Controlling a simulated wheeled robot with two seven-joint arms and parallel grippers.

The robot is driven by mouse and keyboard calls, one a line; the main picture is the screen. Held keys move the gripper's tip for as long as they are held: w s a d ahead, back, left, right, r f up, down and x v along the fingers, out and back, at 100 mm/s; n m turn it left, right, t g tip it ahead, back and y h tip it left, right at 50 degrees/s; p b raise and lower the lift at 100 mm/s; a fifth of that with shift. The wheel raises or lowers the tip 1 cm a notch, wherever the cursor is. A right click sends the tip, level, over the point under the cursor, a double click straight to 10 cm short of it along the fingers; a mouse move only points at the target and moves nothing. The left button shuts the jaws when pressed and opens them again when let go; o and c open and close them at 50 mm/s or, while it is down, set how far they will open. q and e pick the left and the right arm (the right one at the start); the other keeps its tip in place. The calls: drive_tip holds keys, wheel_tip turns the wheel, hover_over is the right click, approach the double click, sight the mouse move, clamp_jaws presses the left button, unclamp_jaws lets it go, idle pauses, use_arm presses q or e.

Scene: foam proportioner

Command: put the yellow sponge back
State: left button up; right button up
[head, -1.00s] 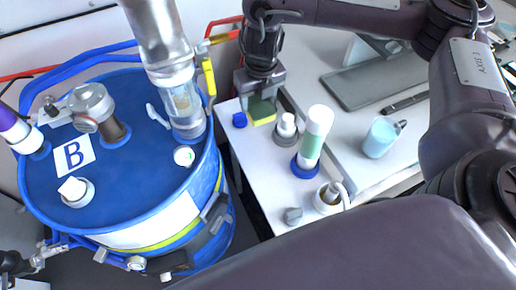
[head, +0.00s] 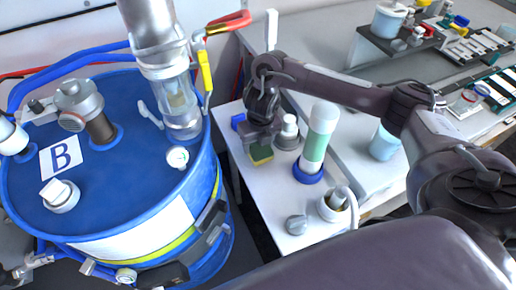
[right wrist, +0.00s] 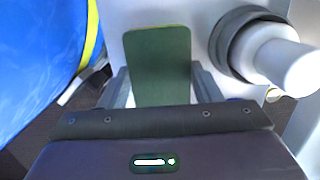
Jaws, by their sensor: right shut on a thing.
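The yellow sponge (head: 261,155) has a green top face and a yellow side. My right gripper (head: 262,143) points down and is shut on it, over the left part of the white table (head: 262,195). I cannot tell whether the sponge touches the table. In the right wrist view the sponge (right wrist: 158,65) shows its green face between the two fingers (right wrist: 160,88). A small blue block (head: 238,121) is behind and left of the sponge. My left gripper is not in view.
A white-capped bottle (head: 289,130) stands close right of the sponge. The blue drum (head: 120,205) is left, across a gap.

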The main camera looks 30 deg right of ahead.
sight(260, 149)
drive_tip(key=shift+f, duration=0.9)
drive_tip(key=shift+f+b, duration=0.15)
drive_tip(key=shift+b, duration=0.15)
drive_tip(key=o, duration=0.9)
drive_tip(key=shift+r+p, duration=0.35)
drive_tip(key=shift+r, duration=0.15)
drive_tip(key=r+p, duration=0.1)
drive_tip(key=r, duration=0.2)
drive_tip(key=s+r+p, duration=0.1)
drive_tip(key=r+p, duration=0.1)
drive_tip(key=r, duration=0.2)
drive_tip(key=r+p, duration=0.1)
drive_tip(key=r, duration=0.3)
drive_tip(key=shift+s+r, duration=0.15)
drive_tip(key=shift+s, duration=0.1)
